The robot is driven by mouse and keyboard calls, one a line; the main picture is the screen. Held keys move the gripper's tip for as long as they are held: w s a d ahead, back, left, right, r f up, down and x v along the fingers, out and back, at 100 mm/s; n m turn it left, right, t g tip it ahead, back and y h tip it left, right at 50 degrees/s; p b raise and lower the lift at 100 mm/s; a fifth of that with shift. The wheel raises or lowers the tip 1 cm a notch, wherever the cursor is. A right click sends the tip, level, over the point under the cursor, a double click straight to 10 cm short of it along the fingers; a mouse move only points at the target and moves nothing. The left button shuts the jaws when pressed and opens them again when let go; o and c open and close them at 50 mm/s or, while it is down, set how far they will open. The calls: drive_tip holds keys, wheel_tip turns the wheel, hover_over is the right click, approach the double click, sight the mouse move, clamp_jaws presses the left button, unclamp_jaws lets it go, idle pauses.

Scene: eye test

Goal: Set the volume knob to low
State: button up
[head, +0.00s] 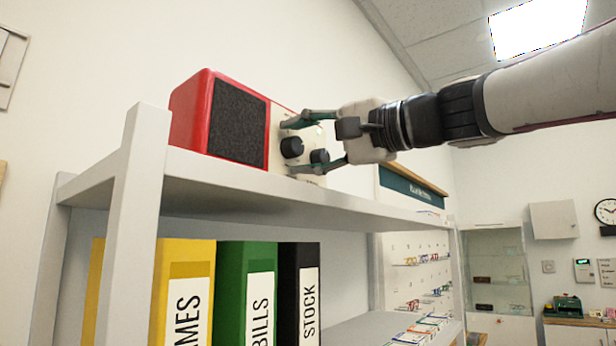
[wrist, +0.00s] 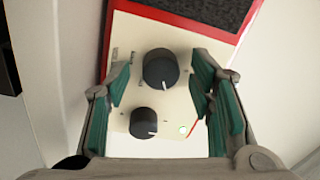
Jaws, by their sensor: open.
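A red radio (head: 190,113) with a dark speaker cloth (head: 238,122) stands on the white shelf. Its cream panel carries a larger dark knob (head: 292,147) and a smaller dark knob (head: 319,157). In the wrist view the larger knob (wrist: 160,68) has a white mark pointing down, slightly right. The smaller knob (wrist: 145,122) has a mark pointing down-right. Small print beside the knobs is too blurred to read. My gripper (head: 290,148) is open at the panel, its green-padded fingers on either side of the larger knob, with gaps visible in the wrist view (wrist: 161,82).
The white shelf (head: 225,172) runs under the radio, with an upright post (head: 138,200) at left. Yellow, green (head: 246,290) and black binders stand below. The wall is behind the radio.

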drive_tip(key=v, duration=1.2)
drive_tip(key=s+f+g+h, duration=0.2)
drive_tip(key=f+h, duration=0.1)
drive_tip(key=f, duration=0.9)
drive_tip(key=s+f+g+h, duration=0.15)
drive_tip(key=f+h, duration=0.25)
drive_tip(key=f, duration=0.8)
drive_tip(key=s+d+f+n+g+h, duration=0.1)
drive_tip(key=s+d+f+h, duration=0.1)
drive_tip(key=f, duration=0.5)
drive_tip(key=s+d+f+n+g+h, duration=0.1)
drive_tip(key=s+d+f+h, duration=0.2)
drive_tip(key=s+d+f, duration=0.2)
drive_tip(key=s+d+f+n+g+h, duration=0.1)
drive_tip(key=s+f, duration=0.4)
drive_tip(key=f, duration=0.6)
drive_tip(key=d+n+h, duration=0.1)
drive_tip(key=d+h, duration=0.1)
drive_tip(key=shift+d+f, duration=0.2)
drive_tip(key=shift+d, duration=0.1)
